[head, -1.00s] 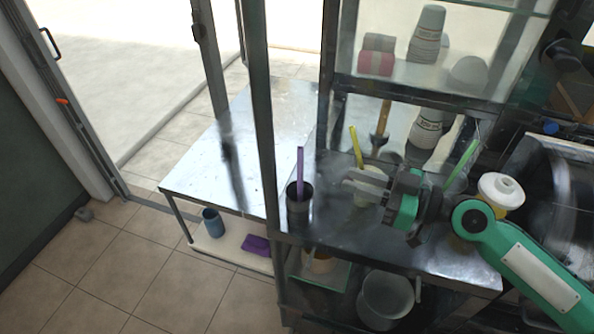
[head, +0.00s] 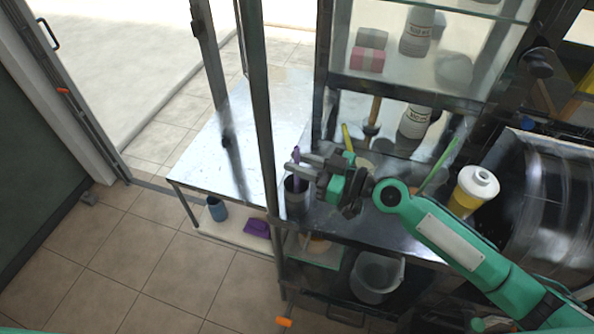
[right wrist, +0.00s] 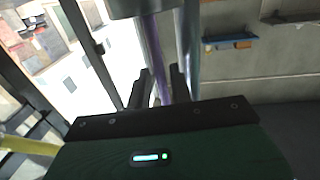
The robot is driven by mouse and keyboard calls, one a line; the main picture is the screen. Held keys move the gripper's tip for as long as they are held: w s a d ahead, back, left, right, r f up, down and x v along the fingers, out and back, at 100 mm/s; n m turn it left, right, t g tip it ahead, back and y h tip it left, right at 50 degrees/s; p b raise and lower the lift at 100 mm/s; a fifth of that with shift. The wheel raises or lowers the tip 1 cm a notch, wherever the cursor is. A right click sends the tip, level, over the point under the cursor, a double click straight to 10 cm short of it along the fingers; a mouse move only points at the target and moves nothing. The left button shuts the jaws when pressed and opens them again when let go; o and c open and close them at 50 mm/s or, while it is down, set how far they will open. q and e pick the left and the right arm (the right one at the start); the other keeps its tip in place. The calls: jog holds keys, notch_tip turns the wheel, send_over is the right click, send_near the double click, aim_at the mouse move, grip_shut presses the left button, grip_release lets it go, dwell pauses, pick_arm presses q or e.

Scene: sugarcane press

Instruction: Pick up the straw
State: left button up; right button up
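The purple straw (head: 296,157) stands upright in a dark cup (head: 297,197) on the metal counter. My right gripper (head: 300,163) reaches in from the right at the straw, above the cup. In the right wrist view the purple straw (right wrist: 156,55) runs between the two fingers (right wrist: 160,88), which look apart, with a gap around it. A yellow straw (head: 346,137) and a green straw (head: 438,166) stand further right, partly behind my right arm. My left gripper is not in view.
A bottle with a white lid and yellow contents (head: 472,190) stands on the counter at right. A metal post (head: 264,120) rises just left of the dark cup. Left of it is a bare metal table (head: 225,150).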

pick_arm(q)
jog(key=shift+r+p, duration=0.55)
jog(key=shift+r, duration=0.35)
pick_arm(e)
jog(key=x, duration=0.2)
jog(key=shift+w+a, duration=0.1)
jog(key=shift+a, duration=0.2)
grip_shut()
